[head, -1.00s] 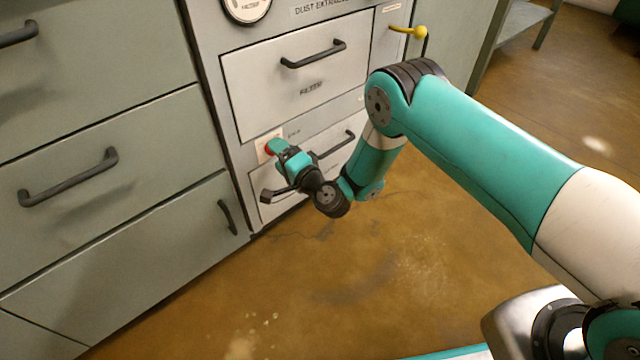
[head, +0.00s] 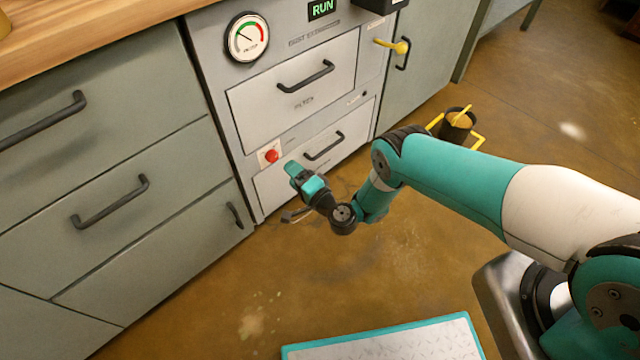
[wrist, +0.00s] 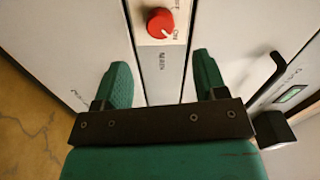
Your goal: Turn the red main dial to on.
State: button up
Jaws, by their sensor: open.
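The red main dial (head: 271,156) sits on a pale plate on the front of the grey dust extractor cabinet (head: 218,95). In the wrist view the dial (wrist: 160,22) is at the top centre, between "OFF" and "ON" labels, with its pale mark toward "ON". "MAIN" is printed on the plate beside it. My gripper (head: 293,168) is just right of and below the dial in the head view, apart from it. In the wrist view my gripper (wrist: 161,68) has its two green fingers spread, with nothing between them.
A green "RUN" display (head: 322,9) is lit above, near a round gauge (head: 247,37). Drawer handles (head: 324,146) stick out beside my gripper. A yellow lever (head: 392,46) juts out at the upper right. A dark bucket (head: 456,126) stands on the floor. Open floor lies in front.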

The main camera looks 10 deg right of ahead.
jog(key=p+v, duration=0.9)
jog(key=shift+d, duration=0.15)
jog(key=shift+s, duration=0.1)
